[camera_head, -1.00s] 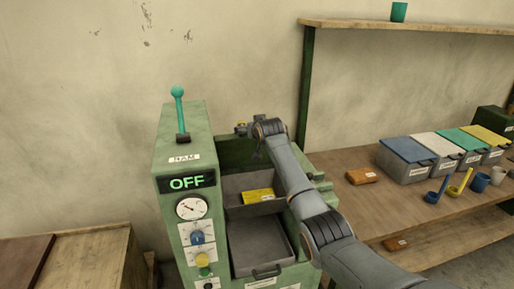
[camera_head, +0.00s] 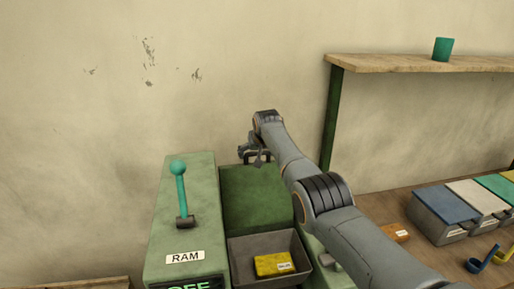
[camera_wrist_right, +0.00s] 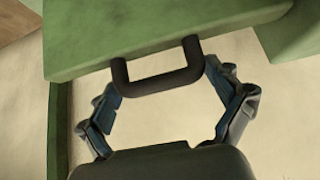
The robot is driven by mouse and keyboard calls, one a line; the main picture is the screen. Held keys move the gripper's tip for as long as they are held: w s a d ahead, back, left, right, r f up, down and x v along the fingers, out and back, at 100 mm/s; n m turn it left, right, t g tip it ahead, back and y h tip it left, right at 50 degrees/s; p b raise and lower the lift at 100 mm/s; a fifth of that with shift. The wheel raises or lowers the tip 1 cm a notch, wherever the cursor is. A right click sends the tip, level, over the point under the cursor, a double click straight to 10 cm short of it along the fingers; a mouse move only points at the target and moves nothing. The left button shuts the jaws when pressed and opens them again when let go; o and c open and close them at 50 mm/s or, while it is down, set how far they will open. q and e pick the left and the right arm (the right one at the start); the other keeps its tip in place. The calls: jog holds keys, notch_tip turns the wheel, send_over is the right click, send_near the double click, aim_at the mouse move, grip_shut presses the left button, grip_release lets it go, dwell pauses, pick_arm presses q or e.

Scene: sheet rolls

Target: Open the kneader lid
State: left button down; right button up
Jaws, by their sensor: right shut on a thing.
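The green kneader lid (camera_head: 258,198) stands steeply at the back of the machine, beside the tall green housing (camera_head: 190,228) marked RAM. In the right wrist view, the lid (camera_wrist_right: 150,28) fills the top, with its dark U-shaped handle (camera_wrist_right: 158,84) on the near edge. My right gripper (camera_head: 258,154) is at the lid's top edge, shut on the handle. Its fingers (camera_wrist_right: 162,90) are on either side of the handle in the wrist view. The arm hides part of the machine's right side. My left gripper is not in view.
A grey tray (camera_head: 240,246) with a yellow labelled block (camera_head: 273,264) sits in front of the lid. A teal-knobbed lever (camera_head: 180,190) rises from the housing. A shelf (camera_head: 400,66) with a green cup (camera_head: 443,48) and a table with lidded bins (camera_head: 441,216) are at right.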

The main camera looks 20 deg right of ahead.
jog(key=shift+w+d, duration=0.1)
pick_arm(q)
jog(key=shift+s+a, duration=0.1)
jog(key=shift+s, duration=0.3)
pick_arm(e)
jog(key=o, duration=1.4)
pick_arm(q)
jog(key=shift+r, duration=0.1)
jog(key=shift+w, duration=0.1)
pick_arm(e)
jog(key=shift+s+r, duration=0.4)
jog(key=shift+r, duration=0.15)
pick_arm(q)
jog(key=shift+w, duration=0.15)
pick_arm(e)
jog(key=v, duration=1)
jog(key=shift+s+r, duration=0.25)
jog(key=shift+r, duration=0.05)
